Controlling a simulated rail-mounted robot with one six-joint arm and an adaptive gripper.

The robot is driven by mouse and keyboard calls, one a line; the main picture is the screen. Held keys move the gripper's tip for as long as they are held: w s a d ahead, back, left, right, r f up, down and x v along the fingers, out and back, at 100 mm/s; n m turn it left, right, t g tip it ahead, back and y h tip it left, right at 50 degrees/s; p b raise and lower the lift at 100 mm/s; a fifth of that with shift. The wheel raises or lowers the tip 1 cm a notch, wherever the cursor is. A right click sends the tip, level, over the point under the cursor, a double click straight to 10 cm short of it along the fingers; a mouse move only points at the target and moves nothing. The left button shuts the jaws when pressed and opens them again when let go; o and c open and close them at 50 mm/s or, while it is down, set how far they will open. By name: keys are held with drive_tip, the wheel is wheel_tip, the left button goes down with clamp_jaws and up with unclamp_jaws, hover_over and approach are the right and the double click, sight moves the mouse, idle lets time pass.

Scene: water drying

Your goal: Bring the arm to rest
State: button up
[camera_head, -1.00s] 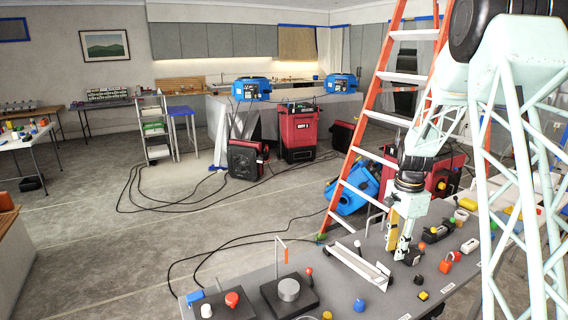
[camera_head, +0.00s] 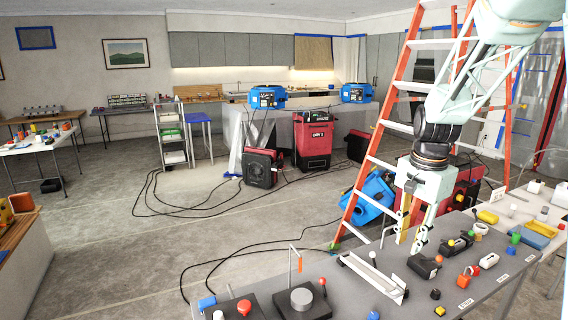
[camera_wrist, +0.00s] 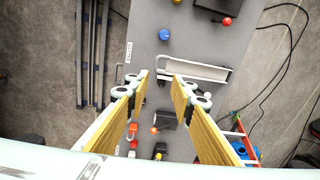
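My gripper (camera_head: 410,236) hangs from my arm over the grey table (camera_head: 340,300), pointing down, at the right of the head view. Its two yellow-faced fingers are apart in the wrist view (camera_wrist: 161,82), with nothing between the tips. Below and beyond the tips lies a white channel-shaped tray (camera_wrist: 196,70), which also shows left of the gripper in the head view (camera_head: 372,276). A black device with a red-orange knob (camera_head: 426,265) sits on the table close beside the gripper.
An orange ladder (camera_head: 385,130) stands just behind the table. Red locks, yellow blocks and several small knobs (camera_head: 464,280) lie to the right. A black box with a grey disc (camera_head: 302,298) lies to the left.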

drive_tip(key=s+a+r+n+t, duration=0.1)
drive_tip(key=s+a+r+n, duration=0.2)
drive_tip(key=s, duration=0.4)
drive_tip(key=s+a+r+n, duration=0.1)
drive_tip(key=s+a+r, duration=0.2)
drive_tip(key=s+r, duration=0.3)
drive_tip(key=s+a+r+n+t, duration=0.1)
drive_tip(key=s+a+r+n, duration=0.2)
drive_tip(key=s, duration=0.4)
drive_tip(key=s+a+r+n, duration=0.1)
drive_tip(key=s+a+n, duration=0.1)
drive_tip(key=s, duration=0.8)
drive_tip(key=s+a+n+t+b, duration=0.1)
drive_tip(key=s+a+n, duration=0.2)
drive_tip(key=s, duration=0.8)
drive_tip(key=shift+r, duration=0.35)
